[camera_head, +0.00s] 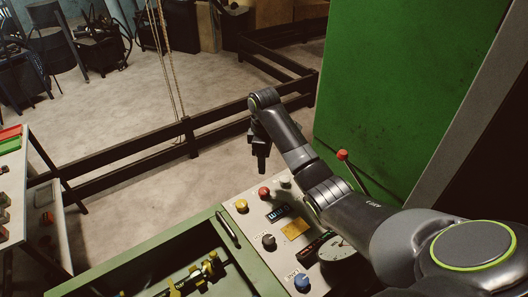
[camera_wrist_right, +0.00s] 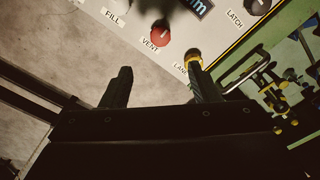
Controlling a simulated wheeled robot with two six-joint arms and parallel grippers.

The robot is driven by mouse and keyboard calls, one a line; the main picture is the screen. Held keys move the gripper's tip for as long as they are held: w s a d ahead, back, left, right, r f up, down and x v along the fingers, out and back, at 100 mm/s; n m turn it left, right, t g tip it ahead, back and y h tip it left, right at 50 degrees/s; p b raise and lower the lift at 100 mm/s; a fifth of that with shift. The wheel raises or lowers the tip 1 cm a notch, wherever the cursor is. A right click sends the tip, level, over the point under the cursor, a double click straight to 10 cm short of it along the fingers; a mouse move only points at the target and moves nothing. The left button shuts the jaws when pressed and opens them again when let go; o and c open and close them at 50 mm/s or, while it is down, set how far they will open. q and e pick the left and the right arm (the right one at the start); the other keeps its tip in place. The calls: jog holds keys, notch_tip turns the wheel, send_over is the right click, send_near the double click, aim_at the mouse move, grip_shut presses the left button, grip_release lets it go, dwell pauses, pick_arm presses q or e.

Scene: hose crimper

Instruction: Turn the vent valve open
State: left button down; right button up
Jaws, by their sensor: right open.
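The vent valve is a red knob (camera_head: 264,192) on the sloped control panel (camera_head: 256,222) in the head view. In the right wrist view the red knob (camera_wrist_right: 160,37) sits beside the printed word VENT, beyond the gap between my fingertips. My right gripper (camera_head: 261,163) hangs fingers down near the panel's far edge, apart from the knob. In the right wrist view my right gripper (camera_wrist_right: 158,76) has its two fingers spread, with nothing between them. My left gripper is not in view.
A yellow knob (camera_head: 241,205) and a pale knob (camera_head: 285,181) flank the red one. A dark knob (camera_head: 268,241), a blue knob (camera_head: 302,281) and a red-tipped lever (camera_head: 342,156) are also near. A green machine cabinet (camera_head: 400,90) rises at the right.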

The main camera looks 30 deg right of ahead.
jog(key=shift+r+p, duration=1.5)
jog(key=shift+r, duration=0.5)
